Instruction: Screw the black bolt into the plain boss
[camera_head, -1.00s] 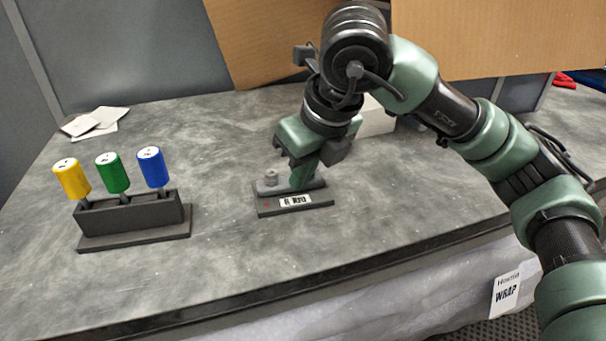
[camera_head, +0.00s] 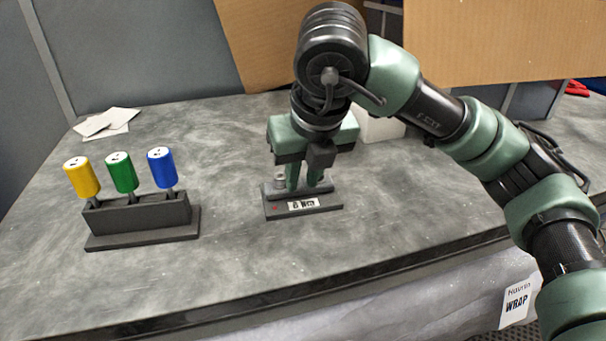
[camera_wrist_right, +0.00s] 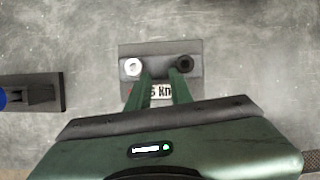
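The dark fixture plate (camera_head: 325,206) lies on the table, with a printed label on its front. In the right wrist view it carries a pale metal round boss (camera_wrist_right: 132,66) at left and a black round piece (camera_wrist_right: 184,62) at right. I cannot tell whether the black piece is the bolt or a black-ringed boss. My right gripper (camera_head: 303,184) points down over the plate. My left gripper is not in view.
A dark rack (camera_head: 145,216) at left holds yellow (camera_head: 81,177), green (camera_head: 121,172) and blue (camera_head: 161,167) handled tools. White papers (camera_head: 107,123) lie at the back left. A white box (camera_head: 380,126) stands behind my right arm. The table between rack and plate is clear.

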